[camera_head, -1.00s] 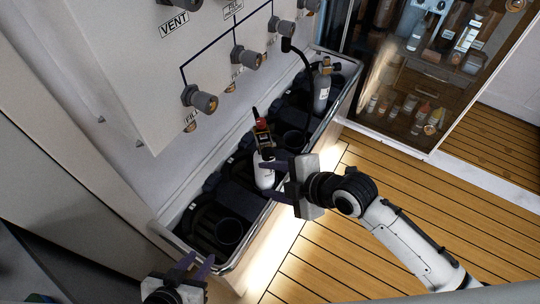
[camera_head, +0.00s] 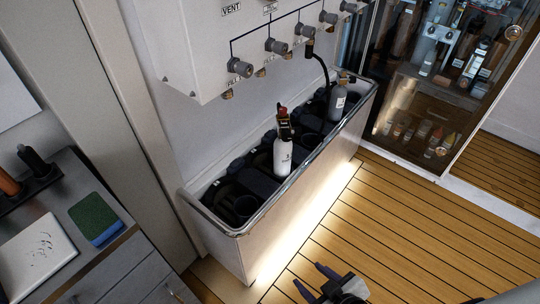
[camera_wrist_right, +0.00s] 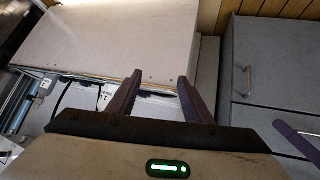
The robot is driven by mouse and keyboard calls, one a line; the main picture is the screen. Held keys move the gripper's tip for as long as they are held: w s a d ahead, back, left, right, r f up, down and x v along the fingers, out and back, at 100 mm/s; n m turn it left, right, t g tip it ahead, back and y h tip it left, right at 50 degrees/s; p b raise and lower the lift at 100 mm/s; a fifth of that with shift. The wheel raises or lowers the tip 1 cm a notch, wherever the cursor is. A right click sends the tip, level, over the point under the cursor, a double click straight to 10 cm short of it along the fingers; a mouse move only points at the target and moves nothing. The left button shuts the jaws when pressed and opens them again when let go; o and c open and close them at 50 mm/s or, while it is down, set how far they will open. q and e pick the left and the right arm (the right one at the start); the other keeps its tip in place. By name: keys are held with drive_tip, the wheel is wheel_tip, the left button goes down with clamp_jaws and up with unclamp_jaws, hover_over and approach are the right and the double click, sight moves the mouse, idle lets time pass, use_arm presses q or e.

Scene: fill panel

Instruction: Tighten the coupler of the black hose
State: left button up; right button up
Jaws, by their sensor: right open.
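The black hose (camera_head: 322,66) hangs from a fitting under the white panel (camera_head: 195,50). It curves down to a grey bottle (camera_head: 337,98) at the far end of the trough. Its dark upper end (camera_head: 309,49) meets the panel, but the coupler is too small to judge as tight or loose. My right gripper (camera_head: 308,275) is low over the wooden floor, open and empty, well away from the hose. In the right wrist view, its spread fingers (camera_wrist_right: 160,76) have nothing between them. A purple finger (camera_wrist_right: 298,142), probably of my left gripper, shows at that view's right edge.
A white bottle (camera_head: 283,158) with a red-and-black top stands in the trough (camera_head: 245,228). Several grey knobs (camera_head: 240,67) line the panel. A counter with a green-and-blue sponge (camera_head: 96,218) is at left, a glass cabinet (camera_head: 430,90) at back right. The floor (camera_head: 400,220) is clear.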

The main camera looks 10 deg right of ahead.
drive_tip(key=w+f+n+b, duration=0.2)
drive_tip(key=w+n, duration=0.2)
drive_tip(key=n, duration=0.1)
drive_tip(key=n+t+h+b, duration=0.5)
drive_tip(key=n+t+b, duration=0.35)
drive_tip(key=n, duration=1.75)
approach(287, 139)
drive_tip(key=shift+t, duration=0.25)
drive_tip(key=w, duration=0.2)
drive_tip(key=w+d, duration=0.1)
drive_tip(key=w, duration=0.2)
drive_tip(key=w+b, duration=0.1)
drive_tip(key=w, duration=0.2)
drive_tip(key=shift+w+d+f, duration=0.25)
drive_tip(key=shift+d, duration=0.05)
drive_tip(key=shift+w+d+r, duration=0.1)
drive_tip(key=shift+w, duration=0.6)
drive_tip(key=c, duration=1.1)
use_arm(q)
wheel_tip(287, 139, down, 9)
drive_tip(key=w+d, duration=0.2)
